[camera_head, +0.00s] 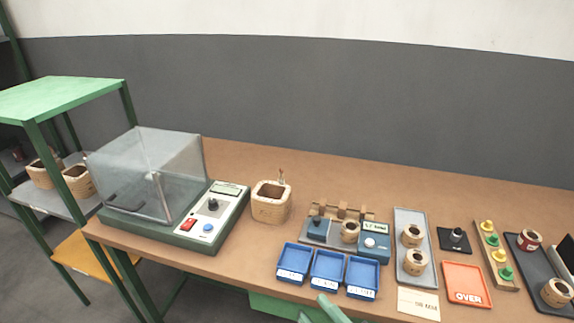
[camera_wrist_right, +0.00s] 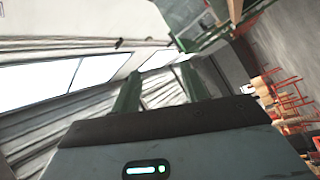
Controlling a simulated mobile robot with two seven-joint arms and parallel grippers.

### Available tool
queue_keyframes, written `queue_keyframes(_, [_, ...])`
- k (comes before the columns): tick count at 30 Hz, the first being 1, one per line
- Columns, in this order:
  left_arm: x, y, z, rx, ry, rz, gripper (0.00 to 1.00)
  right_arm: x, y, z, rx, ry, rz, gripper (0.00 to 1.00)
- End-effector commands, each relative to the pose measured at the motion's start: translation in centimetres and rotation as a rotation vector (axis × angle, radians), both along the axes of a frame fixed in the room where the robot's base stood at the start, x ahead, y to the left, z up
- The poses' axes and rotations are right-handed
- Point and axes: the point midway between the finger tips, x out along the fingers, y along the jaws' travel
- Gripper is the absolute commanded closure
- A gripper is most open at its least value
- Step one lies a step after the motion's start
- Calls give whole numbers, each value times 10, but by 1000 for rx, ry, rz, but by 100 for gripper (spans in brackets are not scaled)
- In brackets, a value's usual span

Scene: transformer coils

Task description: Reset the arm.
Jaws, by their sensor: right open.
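My right gripper (camera_head: 312,306) shows only as green fingertips at the bottom edge of the head view, in front of the blue trays. In the right wrist view its two green fingers (camera_wrist_right: 158,71) stand apart with nothing between them, so it is open and empty. That view looks away from the table, toward bright windows and a ribbed wall. The rest of the right arm is hidden from the head view. My left gripper is not in view.
The brown table (camera_head: 330,172) holds a clear-lidded machine (camera_head: 150,170), a wooden coil (camera_head: 271,203), blue trays (camera_head: 327,270), a grey coil tray (camera_head: 400,218) and a red "OVER" tray (camera_head: 467,285). A green shelf (camera_head: 62,97) stands left. The table's back strip is clear.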

Motion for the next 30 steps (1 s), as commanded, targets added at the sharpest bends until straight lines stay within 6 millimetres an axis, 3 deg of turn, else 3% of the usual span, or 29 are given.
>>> queue_keyframes(5, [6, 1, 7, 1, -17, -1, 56, -34, -54, -80, 193, 469, -225, 56])
queue_keyframes(9, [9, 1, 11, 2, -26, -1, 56, -87, -93, -144, 334, 812, -404, 56])
queue_keyframes(15, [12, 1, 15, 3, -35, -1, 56, -166, -129, -201, 481, 1159, -605, 56])
queue_keyframes(18, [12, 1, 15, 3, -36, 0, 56, -192, -137, -214, 521, 1253, -665, 56])
queue_keyframes(21, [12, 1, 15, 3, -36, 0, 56, -206, -141, -221, 542, 1300, -695, 56])
queue_keyframes(30, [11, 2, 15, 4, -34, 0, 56, -209, -142, -222, 545, 1311, -701, 56])
